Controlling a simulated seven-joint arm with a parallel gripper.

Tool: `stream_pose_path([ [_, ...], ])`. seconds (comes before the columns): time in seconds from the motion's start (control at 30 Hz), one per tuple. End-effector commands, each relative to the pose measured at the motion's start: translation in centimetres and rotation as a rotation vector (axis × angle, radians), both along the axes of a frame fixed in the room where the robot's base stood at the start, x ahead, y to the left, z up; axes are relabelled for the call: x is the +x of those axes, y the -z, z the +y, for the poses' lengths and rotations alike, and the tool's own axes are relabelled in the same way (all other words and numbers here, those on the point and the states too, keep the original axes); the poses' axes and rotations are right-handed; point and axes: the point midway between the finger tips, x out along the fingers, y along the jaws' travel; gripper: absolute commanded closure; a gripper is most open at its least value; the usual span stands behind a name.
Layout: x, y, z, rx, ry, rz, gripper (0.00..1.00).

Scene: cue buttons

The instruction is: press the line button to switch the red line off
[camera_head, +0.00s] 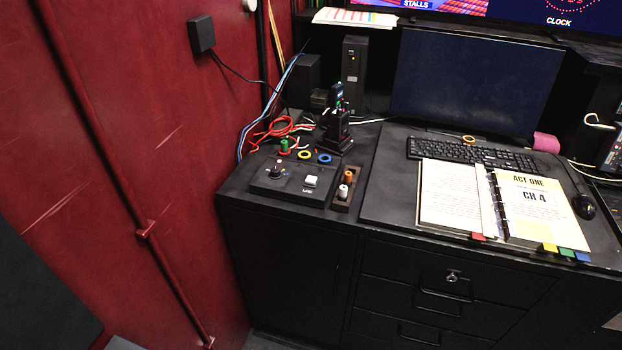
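The box lies near the front left of the black desk top. A dark round knob (275,172) with a small reddish spot above it sits left of the button on the same box. I cannot tell whether that spot is a lit lamp. Nothing covers the button. My gripper is not in view.
Behind the box are a green spool (284,146), yellow and blue tape rings, red cable (275,128) and a radio in a charger (337,130). A small tray (342,203) of spools adjoins on the right. An open binder (450,195) and keyboard (470,154) lie further right. A red wall stands left.

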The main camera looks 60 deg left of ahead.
Motion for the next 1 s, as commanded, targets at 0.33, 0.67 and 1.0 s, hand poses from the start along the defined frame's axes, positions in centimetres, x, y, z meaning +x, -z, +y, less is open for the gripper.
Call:
stream_pose_path([
  [0.33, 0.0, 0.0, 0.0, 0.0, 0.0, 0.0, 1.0],
  [0.67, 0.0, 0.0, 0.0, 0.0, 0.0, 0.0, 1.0],
  [1.0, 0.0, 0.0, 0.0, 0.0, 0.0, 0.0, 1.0],
])
